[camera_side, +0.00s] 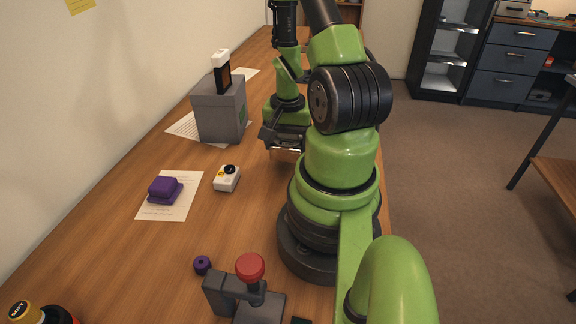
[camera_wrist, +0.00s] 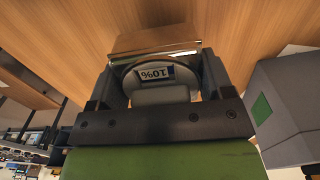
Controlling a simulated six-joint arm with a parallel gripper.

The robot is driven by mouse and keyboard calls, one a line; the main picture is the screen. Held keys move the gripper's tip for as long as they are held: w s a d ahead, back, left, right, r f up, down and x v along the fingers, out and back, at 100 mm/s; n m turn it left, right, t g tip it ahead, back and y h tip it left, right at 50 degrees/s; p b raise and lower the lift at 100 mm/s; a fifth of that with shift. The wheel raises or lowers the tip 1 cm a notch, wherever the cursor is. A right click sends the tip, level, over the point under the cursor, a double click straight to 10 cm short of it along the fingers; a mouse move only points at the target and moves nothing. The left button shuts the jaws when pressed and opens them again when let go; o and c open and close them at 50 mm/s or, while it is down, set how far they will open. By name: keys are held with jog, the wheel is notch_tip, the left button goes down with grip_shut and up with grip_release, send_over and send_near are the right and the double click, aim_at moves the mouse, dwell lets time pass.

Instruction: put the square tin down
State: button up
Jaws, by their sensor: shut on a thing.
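The square tin (camera_wrist: 155,45) has a shiny surface that mirrors the brown wood, with a bright straight edge. It shows beyond my gripper (camera_wrist: 158,80) in the wrist view, between the lines of the two fingers. My gripper is shut on it. In the side view my gripper (camera_side: 286,142) is low over the wooden table, right of the grey box. Only a thin bright strip of the tin (camera_side: 288,151) shows there. Whether the tin touches the table I cannot tell. A rounded grey piece with a "10%" label (camera_wrist: 155,73) sits between the fingers.
The grey box (camera_side: 220,108) carries a black and white upright item (camera_side: 222,72); the box also stands right in the wrist view (camera_wrist: 285,108).

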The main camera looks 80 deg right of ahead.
aim_at(288, 154)
jog(key=shift+f, duration=1.65)
jog(key=shift+f, duration=0.1)
jog(key=o, duration=1)
